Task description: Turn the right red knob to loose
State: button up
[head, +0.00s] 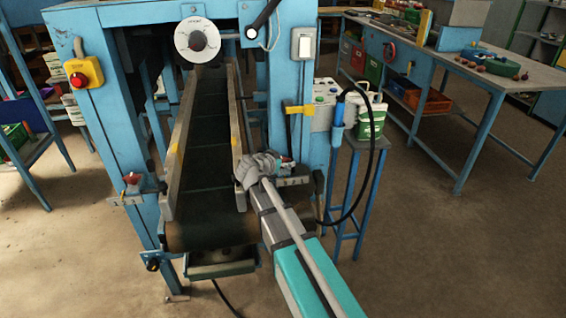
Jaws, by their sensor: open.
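The right red knob (287,160) sits on the bracket at the right side of the conveyor. Only a small bit of red shows there, beside my gripper. My gripper (266,168) is at the right guide rail, right next to this knob. Its fingers are small and partly turned away; it appears open, and I cannot tell whether it touches the knob. The left red knob (131,178) stands on the matching bracket at the left side, clear of my arm. The knob's setting is not readable.
The conveyor belt (207,135) runs between two guide rails in a blue frame. A white dial (197,40) hangs above it. A yellow lever (298,108) and a stool with a green-white jug (370,117) are at the right. A workbench (455,70) stands farther back.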

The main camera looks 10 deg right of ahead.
jog(key=shift+s+d, duration=0.1)
jog(key=c, duration=1.3)
